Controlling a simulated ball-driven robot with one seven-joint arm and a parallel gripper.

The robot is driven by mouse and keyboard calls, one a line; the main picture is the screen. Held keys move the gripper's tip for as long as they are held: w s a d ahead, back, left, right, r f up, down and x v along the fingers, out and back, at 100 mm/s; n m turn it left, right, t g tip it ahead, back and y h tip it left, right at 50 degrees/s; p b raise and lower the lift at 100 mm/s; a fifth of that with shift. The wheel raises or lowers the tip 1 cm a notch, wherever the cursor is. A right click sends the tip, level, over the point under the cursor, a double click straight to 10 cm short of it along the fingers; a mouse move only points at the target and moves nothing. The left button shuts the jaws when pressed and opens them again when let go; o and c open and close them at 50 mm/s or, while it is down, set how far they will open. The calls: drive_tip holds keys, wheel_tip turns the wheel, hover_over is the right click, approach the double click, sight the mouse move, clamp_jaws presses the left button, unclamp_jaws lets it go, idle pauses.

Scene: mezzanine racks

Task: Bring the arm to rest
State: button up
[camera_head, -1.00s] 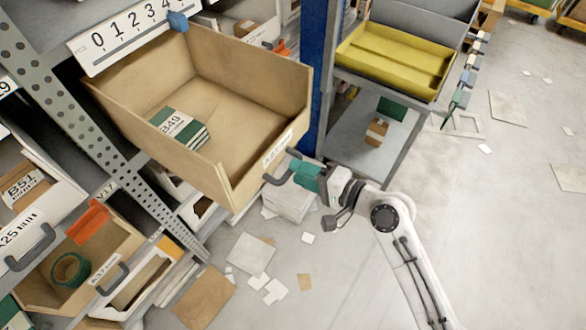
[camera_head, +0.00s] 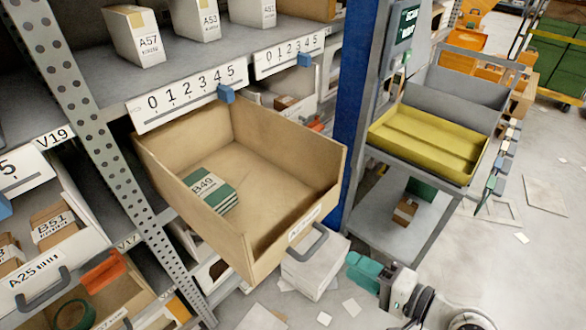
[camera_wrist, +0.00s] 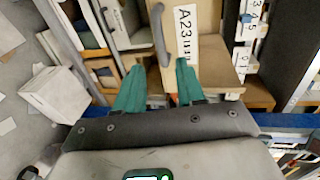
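My gripper (camera_head: 366,272) has green fingers and is in front of the pulled-out cardboard drawer, below and right of its grey handle (camera_head: 306,243). In the wrist view my gripper (camera_wrist: 156,88) has its two fingers apart with nothing held between them. The handle (camera_wrist: 159,35) shows just beyond the fingertips there, beside the A23 label (camera_wrist: 186,32). The drawer (camera_head: 300,178) stands open from the rack and holds a green and white B49 pack (camera_head: 213,188). Most of my arm is out of the head view at the bottom.
A yellow tray (camera_head: 425,144) sits on a grey cart right of the blue rack post (camera_head: 357,110). A white box stack (camera_head: 316,268) stands on the floor below the drawer. Loose papers lie on the floor. Open floor lies to the right.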

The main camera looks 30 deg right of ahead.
drive_tip(key=s+a+f+n+g, duration=0.4)
drive_tip(key=s+f+n+g, duration=0.1)
drive_tip(key=f+n+g, duration=0.4)
drive_tip(key=s+d+f+n+g+h, duration=0.3)
drive_tip(key=s+n+g+h, duration=0.1)
drive_tip(key=s, duration=0.4)
drive_tip(key=shift+d+n+g+h, duration=0.15)
drive_tip(key=shift+n+g+h, duration=0.25)
drive_tip(key=shift+n+h, duration=0.1)
drive_tip(key=shift+c, duration=0.4)
idle(1.9)
